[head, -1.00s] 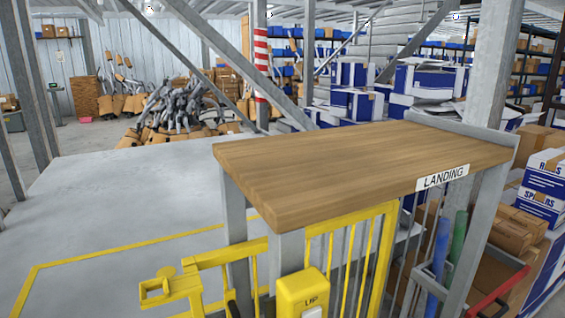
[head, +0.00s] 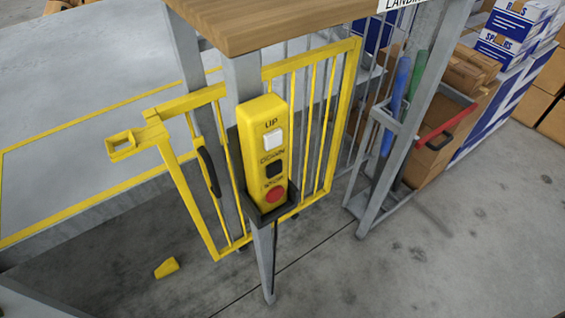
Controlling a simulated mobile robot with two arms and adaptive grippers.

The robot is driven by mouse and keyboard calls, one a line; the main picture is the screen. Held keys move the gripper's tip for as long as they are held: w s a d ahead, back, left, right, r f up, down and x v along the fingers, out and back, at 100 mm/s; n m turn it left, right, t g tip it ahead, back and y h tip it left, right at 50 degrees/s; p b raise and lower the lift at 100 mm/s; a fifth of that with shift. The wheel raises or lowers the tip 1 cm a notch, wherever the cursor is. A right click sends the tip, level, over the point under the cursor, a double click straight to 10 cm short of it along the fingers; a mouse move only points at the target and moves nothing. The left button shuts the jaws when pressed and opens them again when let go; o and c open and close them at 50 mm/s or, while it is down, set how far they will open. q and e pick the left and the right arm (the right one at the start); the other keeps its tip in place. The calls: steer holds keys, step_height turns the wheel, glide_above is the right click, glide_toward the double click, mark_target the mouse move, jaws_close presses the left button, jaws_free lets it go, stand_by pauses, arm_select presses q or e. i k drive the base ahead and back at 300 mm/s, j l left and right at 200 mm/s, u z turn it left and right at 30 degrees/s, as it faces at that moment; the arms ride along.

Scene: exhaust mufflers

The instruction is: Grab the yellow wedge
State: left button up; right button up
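In the head view a small yellow wedge (head: 167,268) lies on the grey concrete floor at the lower left. It sits near the foot of the yellow gate (head: 215,190), a little to the left of the gate's lower corner and apart from it. Neither of my grippers shows in the view.
A yellow control box (head: 265,150) with UP and DOWN buttons hangs on a grey post under a wooden top (head: 250,22). A grey rack (head: 385,150) holds blue and green tubes. Boxes (head: 500,50) stand at the right. Floor (head: 430,260) at the lower right is clear.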

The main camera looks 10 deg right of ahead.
mark_target(171, 265)
steer(key=u, duration=1.2)
steer(key=i+j, duration=0.3)
steer(key=i, duration=0.15)
